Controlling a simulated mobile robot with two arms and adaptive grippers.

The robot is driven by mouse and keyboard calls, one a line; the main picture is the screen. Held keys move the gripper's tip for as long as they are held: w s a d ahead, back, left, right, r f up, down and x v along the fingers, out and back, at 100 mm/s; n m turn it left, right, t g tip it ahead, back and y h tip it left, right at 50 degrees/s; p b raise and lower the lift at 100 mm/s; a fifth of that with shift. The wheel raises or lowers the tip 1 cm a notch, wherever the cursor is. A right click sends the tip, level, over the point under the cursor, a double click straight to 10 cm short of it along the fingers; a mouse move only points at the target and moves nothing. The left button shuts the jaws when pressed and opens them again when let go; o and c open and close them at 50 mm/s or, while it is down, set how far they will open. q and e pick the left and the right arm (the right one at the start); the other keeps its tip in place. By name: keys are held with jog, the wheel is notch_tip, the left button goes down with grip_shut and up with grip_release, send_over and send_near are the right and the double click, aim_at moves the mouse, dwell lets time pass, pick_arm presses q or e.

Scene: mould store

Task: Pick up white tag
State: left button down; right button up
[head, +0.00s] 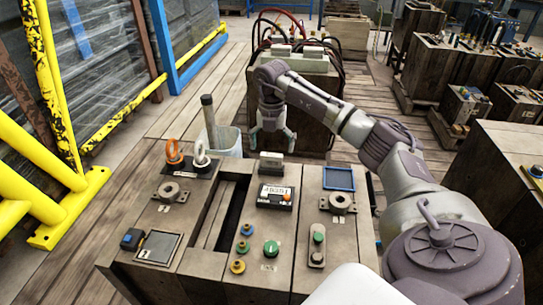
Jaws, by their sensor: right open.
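The white tag (201,155) looks like a small upright white loop. It stands on a dark strip at the back left of the wooden bench (145,193), just right of a similar orange one (174,152). My right gripper (272,140) is open, with its fingers pointing down. It is behind the bench's back edge, to the right of the white tag and apart from it. Nothing shows between its fingers. My left gripper is not in view.
A translucent bin (225,141) with a dark handle in it stands behind the white tag. A grey block (271,163), a labelled box (275,196), a blue frame (338,178) and several coloured buttons are on the bench. A long slot runs through its top.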

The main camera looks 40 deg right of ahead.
aim_at(271, 155)
jog(key=shift+w+d+f+b, duration=0.1)
jog(key=shift+f+b, duration=0.4)
jog(key=shift+f, duration=2.2)
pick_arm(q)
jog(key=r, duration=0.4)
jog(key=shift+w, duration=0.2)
pick_arm(e)
jog(key=c, duration=1.2)
jog(key=shift+r, duration=0.15)
